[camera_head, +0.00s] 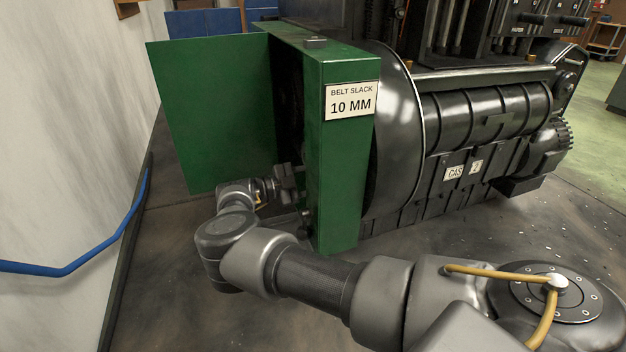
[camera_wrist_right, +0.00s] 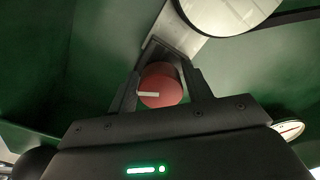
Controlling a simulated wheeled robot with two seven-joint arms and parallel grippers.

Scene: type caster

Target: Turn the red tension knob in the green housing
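The green housing (camera_head: 345,190) stands upright with its label "BELT SLACK 10 MM" facing me. My right arm crosses the foreground, and its gripper (camera_head: 287,183) is at the housing's open left side, partly hidden. In the right wrist view, the red tension knob (camera_wrist_right: 162,86) has a white pointer line aimed roughly sideways. It sits between the two dark fingers of my right gripper (camera_wrist_right: 165,75), one on each side and very close. I cannot tell whether both fingers press on it. The knob is hidden in the head view. My left gripper is out of view.
A green door panel (camera_head: 210,115) stands open left of the housing. The black machine (camera_head: 480,130) fills the right side. A pale wall with a blue hose (camera_head: 75,268) is at the left. A round light disc (camera_wrist_right: 225,12) and a gauge (camera_wrist_right: 290,129) show in the wrist view.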

